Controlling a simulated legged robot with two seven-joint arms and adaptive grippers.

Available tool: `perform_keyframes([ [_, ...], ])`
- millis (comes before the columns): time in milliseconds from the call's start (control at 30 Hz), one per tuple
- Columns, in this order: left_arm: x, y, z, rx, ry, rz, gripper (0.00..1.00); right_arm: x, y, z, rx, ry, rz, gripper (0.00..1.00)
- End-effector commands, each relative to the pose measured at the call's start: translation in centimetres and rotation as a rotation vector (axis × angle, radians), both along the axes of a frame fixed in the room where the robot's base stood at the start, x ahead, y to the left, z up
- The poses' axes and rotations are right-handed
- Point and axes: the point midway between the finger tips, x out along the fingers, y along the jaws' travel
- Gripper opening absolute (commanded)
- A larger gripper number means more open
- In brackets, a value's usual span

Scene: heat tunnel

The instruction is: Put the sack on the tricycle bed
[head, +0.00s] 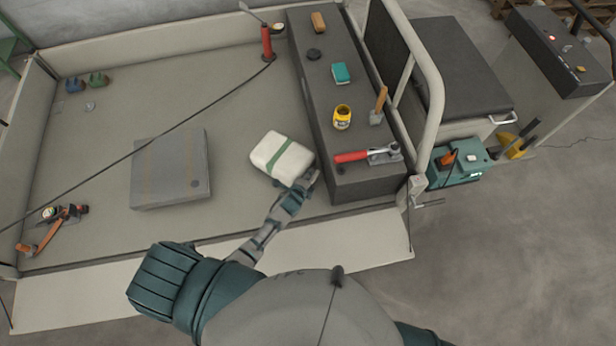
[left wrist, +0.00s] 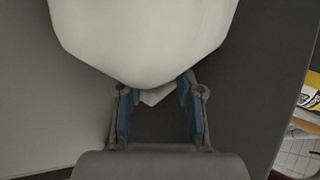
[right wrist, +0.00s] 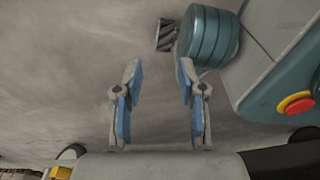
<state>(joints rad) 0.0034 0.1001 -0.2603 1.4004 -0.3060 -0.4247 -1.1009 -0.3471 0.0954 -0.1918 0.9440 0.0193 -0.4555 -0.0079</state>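The sack (head: 282,157), white with a green band, lies on the grey tricycle bed (head: 235,110), beside the long dark box. My left gripper (head: 302,186) is at the sack's near right corner. In the left wrist view, the pale sack (left wrist: 145,40) fills the upper middle. The left gripper (left wrist: 158,98) has its fingers spread, with a small pale corner between their tips and gaps on both sides. My right gripper (right wrist: 159,80) is open and empty over the floor, in the right wrist view; its fingers do not show in the head view.
A flat grey box (head: 172,168) lies left of the sack. The dark box (head: 345,95) carries a yellow jar (head: 342,117), a red-handled tool (head: 368,155) and other small items. A red pump (head: 267,42) stands at the back. Bare bed lies around the sack's left side.

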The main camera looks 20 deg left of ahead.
Motion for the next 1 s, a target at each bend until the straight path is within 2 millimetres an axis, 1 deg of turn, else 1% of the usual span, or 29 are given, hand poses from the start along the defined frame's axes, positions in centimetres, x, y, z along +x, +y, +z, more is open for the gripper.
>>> perform_keyframes([
  [33, 0.0, 0.0, 0.0, -0.001, 0.000, -0.001, 0.53, 0.0, 0.0, 0.0, -0.001, 0.000, 0.001, 0.40],
  [67, 0.0, 0.1, 0.0, -0.001, 0.000, 0.000, 0.58, 0.0, 0.0, 0.0, -0.004, 0.000, 0.002, 0.40],
  [367, 0.0, 0.6, -0.1, -0.006, -0.001, 0.000, 0.58, 0.1, 0.2, 0.1, -0.005, -0.001, 0.000, 0.40],
  [467, -0.7, 0.6, 0.4, -0.006, -0.001, -0.001, 0.58, 0.0, 0.2, 0.2, -0.003, -0.005, 0.001, 0.40],
  [567, -2.0, 0.5, 1.5, -0.003, -0.001, -0.002, 0.58, -1.9, 0.0, -0.2, -0.005, 0.013, 0.002, 0.40],
  [733, -5.2, 0.5, 3.8, 0.000, -0.002, -0.002, 0.58, -4.4, -0.7, -0.6, -0.006, 0.023, 0.006, 0.40],
  [900, -8.0, 0.6, 5.6, 0.001, -0.002, -0.002, 0.58, -6.1, -1.1, -0.7, -0.008, 0.028, 0.009, 0.40],
  [1000, -9.1, 0.8, 6.3, -0.001, -0.001, -0.001, 0.58, -6.5, -1.1, -0.6, -0.010, 0.030, 0.009, 0.40],
])
